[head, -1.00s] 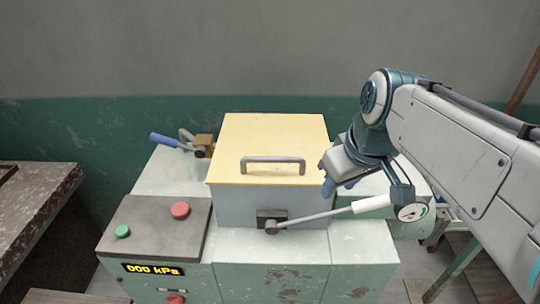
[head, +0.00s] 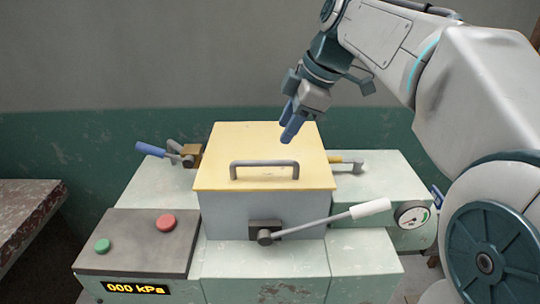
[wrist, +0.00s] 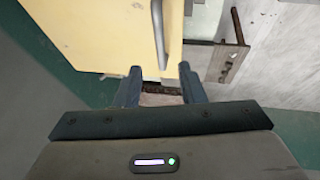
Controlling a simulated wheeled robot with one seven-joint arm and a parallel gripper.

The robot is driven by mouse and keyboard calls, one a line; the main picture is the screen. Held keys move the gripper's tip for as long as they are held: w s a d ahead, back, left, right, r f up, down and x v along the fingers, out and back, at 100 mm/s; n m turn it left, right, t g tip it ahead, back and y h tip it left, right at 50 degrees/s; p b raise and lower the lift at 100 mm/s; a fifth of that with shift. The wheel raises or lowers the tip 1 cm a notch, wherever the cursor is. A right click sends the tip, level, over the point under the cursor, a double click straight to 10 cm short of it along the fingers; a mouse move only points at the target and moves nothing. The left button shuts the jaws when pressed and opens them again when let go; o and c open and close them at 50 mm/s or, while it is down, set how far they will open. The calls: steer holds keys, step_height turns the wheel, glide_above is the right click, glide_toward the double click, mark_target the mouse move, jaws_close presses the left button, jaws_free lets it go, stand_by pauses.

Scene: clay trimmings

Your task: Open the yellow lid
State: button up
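The yellow lid (head: 260,145) lies flat and closed on a grey box (head: 235,210) on the machine. A grey bar handle (head: 264,164) runs along the lid near its front edge. My gripper (head: 290,125) is above the lid's back right part, pointing down, apart from the handle. In the wrist view the two blue fingers of my gripper (wrist: 160,88) are apart with nothing held between them. The lid (wrist: 95,30) and part of its handle (wrist: 158,35) show beyond the fingertips.
A lever with a white grip (head: 370,209) sticks out at the box's front right. A blue-handled clamp (head: 150,149) stands left of the box. A panel has a green button (head: 103,246) and a red button (head: 166,223); its display reads 000 kPa. A gauge (head: 412,215) is at right.

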mark_target(267, 161)
steer(key=x, duration=0.9)
steer(key=shift+a+f, duration=0.1)
steer(key=shift+f, duration=0.1)
steer(key=shift+w, duration=0.1)
jaws_close()
